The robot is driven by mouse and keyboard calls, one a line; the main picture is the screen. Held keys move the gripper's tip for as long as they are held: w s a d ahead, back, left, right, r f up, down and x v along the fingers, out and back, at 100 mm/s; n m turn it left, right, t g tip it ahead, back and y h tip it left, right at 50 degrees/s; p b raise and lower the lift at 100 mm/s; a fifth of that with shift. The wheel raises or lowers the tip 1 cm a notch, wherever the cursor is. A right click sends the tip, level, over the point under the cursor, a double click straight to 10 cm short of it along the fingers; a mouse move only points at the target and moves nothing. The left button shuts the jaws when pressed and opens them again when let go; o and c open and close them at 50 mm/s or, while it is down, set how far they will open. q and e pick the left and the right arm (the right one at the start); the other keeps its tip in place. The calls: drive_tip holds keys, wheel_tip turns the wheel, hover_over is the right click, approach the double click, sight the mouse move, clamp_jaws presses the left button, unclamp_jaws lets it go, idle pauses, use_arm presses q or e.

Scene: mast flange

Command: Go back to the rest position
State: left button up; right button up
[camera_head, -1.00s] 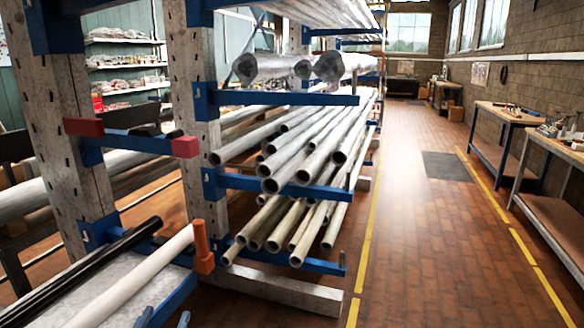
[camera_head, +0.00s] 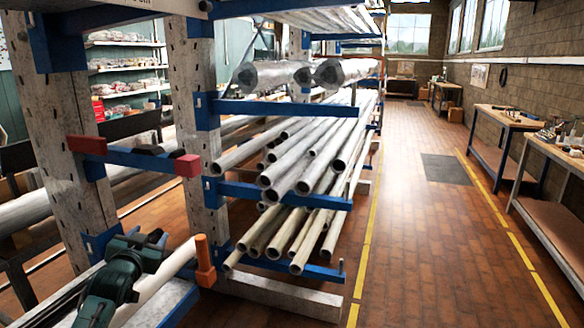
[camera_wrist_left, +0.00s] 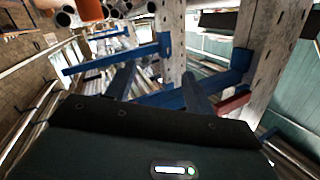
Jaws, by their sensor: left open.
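My left gripper (camera_head: 149,238) is at the lower left of the head view, on a dark green arm in front of the pipe rack (camera_head: 60,150). In the left wrist view its two dark fingers (camera_wrist_left: 158,90) stand apart with nothing between them. Blue rack arms and pale uprights show beyond the fingers there. The gripper partly hides a white pipe (camera_head: 178,262) on the lowest near level. Whether it touches the rack cannot be told. My right gripper is not in view.
A blue rack arm with red ends (camera_head: 187,165) juts out just above the left gripper. An orange peg (camera_head: 204,260) stands to its right. Bundled metal pipes (camera_head: 300,160) fill the middle rack. The tiled aisle (camera_head: 430,240) is clear; workbenches (camera_head: 556,150) line the right wall.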

use_arm(q)
drive_tip(key=s+d+f+g+h, duration=0.1)
drive_tip(key=s+d+f+g, duration=0.1)
drive_tip(key=s+d+f, duration=0.45)
drive_tip(key=s+d+f+m+g+h, duration=0.15)
drive_tip(key=s+d+f, duration=0.25)
drive_tip(key=s+f, duration=0.5)
drive_tip(key=s+d+f+n+g+h, duration=0.1)
drive_tip(key=s+d+f, duration=0.5)
drive_tip(key=s, duration=0.4)
drive_tip(key=s+d+f+g, duration=0.1)
drive_tip(key=s+d, duration=0.1)
drive_tip(key=s, duration=0.4)
drive_tip(key=s+d+f+g+h, duration=0.1)
drive_tip(key=s, duration=0.6)
drive_tip(key=shift+d+f, duration=0.3)
drive_tip(key=shift+d, duration=0.05)
drive_tip(key=shift+c, duration=0.5)
